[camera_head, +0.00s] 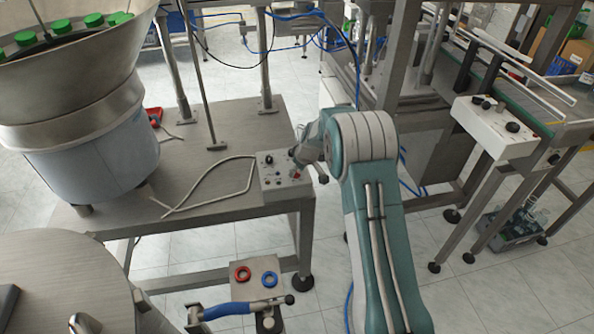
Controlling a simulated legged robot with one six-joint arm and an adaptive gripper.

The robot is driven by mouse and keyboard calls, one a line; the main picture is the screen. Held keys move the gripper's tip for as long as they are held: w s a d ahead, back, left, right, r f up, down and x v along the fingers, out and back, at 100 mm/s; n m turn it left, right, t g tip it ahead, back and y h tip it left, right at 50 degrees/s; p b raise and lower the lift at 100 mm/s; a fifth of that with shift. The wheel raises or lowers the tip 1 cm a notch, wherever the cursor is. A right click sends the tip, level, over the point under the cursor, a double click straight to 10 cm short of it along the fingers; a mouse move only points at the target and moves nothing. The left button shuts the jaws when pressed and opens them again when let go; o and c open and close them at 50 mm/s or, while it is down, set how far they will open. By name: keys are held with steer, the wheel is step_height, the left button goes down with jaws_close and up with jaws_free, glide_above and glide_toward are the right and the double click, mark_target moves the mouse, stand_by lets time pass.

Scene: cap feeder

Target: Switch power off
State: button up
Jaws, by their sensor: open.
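A small grey control box (270,181) with knobs and a red button sits at the right front corner of the steel table. My gripper (301,165) is at the right side of this box, above or touching its controls; I cannot tell whether it touches. My arm comes in from the lower right and its wrist hides part of the gripper and the box's right side. The fingers are small and partly hidden here. Which knob is the power switch is too small to read.
A large bowl feeder (75,110) with green caps (60,27) stands on the table's left. A white cable (215,185) lies across the steel table (185,180). Another control box (495,125) is by the conveyor at right. A blue-handled lever (230,310) is in front.

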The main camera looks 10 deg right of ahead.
steer(key=v, duration=1.1)
steer(key=shift+r, duration=0.25)
steer(key=shift+s, duration=0.1)
steer(key=s+a+r+m, duration=0.3)
steer(key=s+r, duration=1.3)
steer(key=s, duration=0.1)
steer(key=s+r+m+t+h, duration=0.1)
steer(key=s+m+h, duration=0.1)
steer(key=s, duration=2)
steer(key=shift+d+r+m+t, duration=0.2)
steer(key=shift+r+m+t, duration=0.15)
steer(key=shift+m, duration=0.25)
